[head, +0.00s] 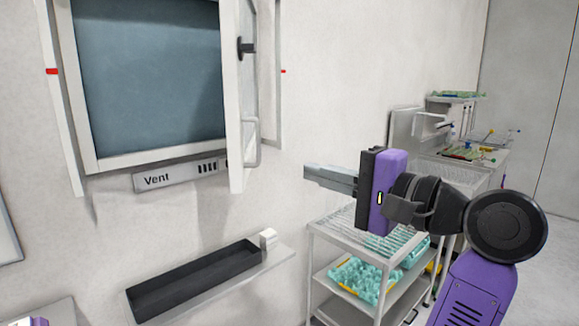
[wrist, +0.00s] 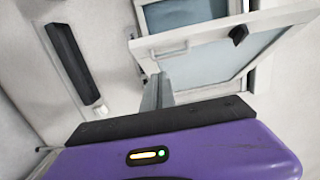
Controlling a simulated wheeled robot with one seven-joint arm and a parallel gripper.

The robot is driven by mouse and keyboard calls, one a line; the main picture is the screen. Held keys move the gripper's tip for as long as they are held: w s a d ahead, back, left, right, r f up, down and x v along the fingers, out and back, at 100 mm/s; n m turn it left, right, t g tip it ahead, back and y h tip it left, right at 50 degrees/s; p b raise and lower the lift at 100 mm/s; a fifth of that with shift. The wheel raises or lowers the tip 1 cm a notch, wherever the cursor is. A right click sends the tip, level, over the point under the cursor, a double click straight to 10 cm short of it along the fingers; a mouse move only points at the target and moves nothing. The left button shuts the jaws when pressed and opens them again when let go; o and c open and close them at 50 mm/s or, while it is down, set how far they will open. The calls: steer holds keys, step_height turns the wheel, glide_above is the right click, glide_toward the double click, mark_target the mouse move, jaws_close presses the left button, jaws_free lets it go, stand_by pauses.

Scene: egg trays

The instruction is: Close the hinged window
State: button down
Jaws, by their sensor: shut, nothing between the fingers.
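The hinged window's white frame (head: 107,162) is on the wall at the upper left in the head view, around a blue-grey pane (head: 150,75). Its white sash (head: 235,165) stands swung open, out from the wall and seen nearly edge-on. The sash carries a pale bar handle (head: 257,148) and a dark catch (head: 245,47). In the wrist view the sash (wrist: 215,38) is at the upper right with the handle (wrist: 170,49). My gripper (head: 310,174) is shut and empty, to the right of the sash and apart from it. Its fingers (wrist: 157,90) point towards the sash in the wrist view.
A sign reading "Vent" (head: 157,180) is below the window. A wall shelf (head: 205,290) with a dark trough (head: 190,283) and small white block (head: 268,238) is lower down. A wire-topped cart (head: 335,233) with teal items stands below my gripper. Wall between sash and gripper is clear.

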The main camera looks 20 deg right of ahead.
steer(key=p, duration=0.2)
glide_toward(243, 158)
steer(key=w+d, duration=0.2)
steer(key=w, duration=0.1)
steer(key=a, duration=0.1)
steer(key=w+a, duration=0.1)
steer(key=a, duration=0.1)
steer(key=shift+w+a+r, duration=0.1)
steer(key=shift+w+a, duration=0.05)
steer(key=shift+w, duration=0.1)
steer(key=shift+w+a, duration=0.25)
steer(key=shift+a, duration=0.25)
